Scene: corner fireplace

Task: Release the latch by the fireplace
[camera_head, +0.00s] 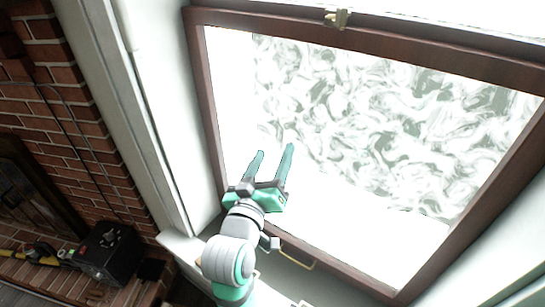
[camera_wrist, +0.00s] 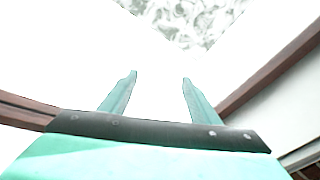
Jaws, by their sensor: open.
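The latch (camera_head: 338,18) is a small brass-coloured piece on the top rail of a brown wooden window frame (camera_head: 203,95), in the head view. My gripper (camera_head: 274,152) is in front of the window's lower left part, well below and to the left of the latch. Its two teal fingers point up, spread apart, with nothing between them. The fingers also show open and empty in the wrist view (camera_wrist: 159,75), against bright glass. The latch does not show in the wrist view.
A brass-coloured handle (camera_head: 298,257) is on the window's bottom rail, just right of my wrist. A white post (camera_head: 150,110) stands left of the window. A brick fireplace wall (camera_head: 75,120) is at far left, with a black box (camera_head: 108,252) at lower left.

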